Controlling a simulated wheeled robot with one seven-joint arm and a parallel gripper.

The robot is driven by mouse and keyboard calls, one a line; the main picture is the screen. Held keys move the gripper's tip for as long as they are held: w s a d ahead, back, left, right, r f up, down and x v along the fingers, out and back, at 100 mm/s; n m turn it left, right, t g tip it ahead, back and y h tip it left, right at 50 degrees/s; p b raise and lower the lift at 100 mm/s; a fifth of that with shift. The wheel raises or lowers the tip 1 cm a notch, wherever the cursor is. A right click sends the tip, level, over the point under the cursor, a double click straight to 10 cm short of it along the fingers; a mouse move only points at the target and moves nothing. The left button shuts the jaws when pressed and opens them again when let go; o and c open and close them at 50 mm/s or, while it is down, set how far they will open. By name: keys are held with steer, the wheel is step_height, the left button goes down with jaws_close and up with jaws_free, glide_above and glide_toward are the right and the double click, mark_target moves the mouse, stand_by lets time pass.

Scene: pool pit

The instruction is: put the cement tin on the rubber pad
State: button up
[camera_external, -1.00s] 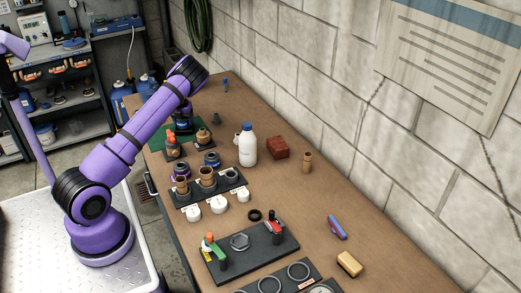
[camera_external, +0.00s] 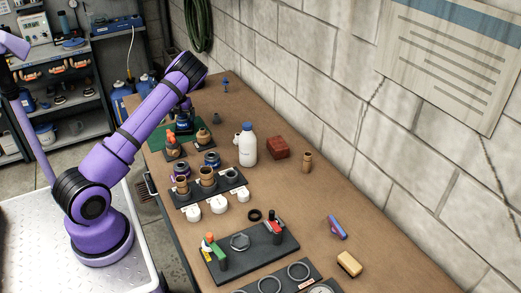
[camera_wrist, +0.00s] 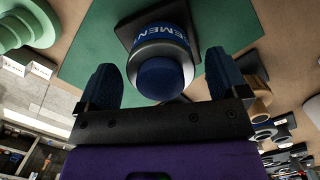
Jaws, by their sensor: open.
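The cement tin (camera_wrist: 162,45) has a blue label reading "EMENT" and a dark blue cap. It stands upright in the wrist view, seen from above. The black rubber pad (camera_wrist: 126,30) shows beneath it, and the tin appears to rest on it; their contact is hidden. My gripper (camera_wrist: 163,68) is open, one blue finger on each side of the cap, with visible gaps. In the external view the tin (camera_external: 183,125) is small and partly hidden below my gripper (camera_external: 185,104).
A green mat (camera_wrist: 88,50) lies under the pad. Nearby on the bench are brown fittings (camera_external: 203,136), a white bottle (camera_external: 247,150) with a blue cap and a red block (camera_external: 277,148). A black tray (camera_external: 190,198) of fittings stands nearer the camera.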

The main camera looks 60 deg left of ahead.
mark_target(181, 116)
steer(key=r, duration=0.6)
steer(key=d+r, duration=0.1)
steer(key=r, duration=0.2)
steer(key=shift+s+r, duration=0.3)
steer(key=shift+s, duration=0.05)
steer(key=d+r+m+t+h, duration=0.1)
steer(key=d+r+m, duration=0.6)
steer(key=d, duration=0.4)
steer(key=d+r+m+t+h, duration=0.1)
steer(key=d+r+m, duration=0.6)
steer(key=d, duration=0.4)
steer(key=d+r+m+t+h, duration=0.1)
steer(key=d+r+m, duration=0.7)
steer(key=d, duration=0.3)
steer(key=s+d+r+m+y, duration=0.1)
steer(key=s+d+r+m, duration=0.1)
steer(key=s+d+m, duration=0.9)
steer(key=s+d+r+m+t, duration=0.1)
steer(key=s+d+r+m, duration=0.2)
steer(key=s+d+m, duration=0.8)
steer(key=s+m, duration=0.1)
steer(key=m, duration=0.2)
steer(key=shift+s+d+r+t+y, duration=0.2)
steer(key=shift+d+r+t+y, duration=0.1)
steer(key=shift+y, duration=0.1)
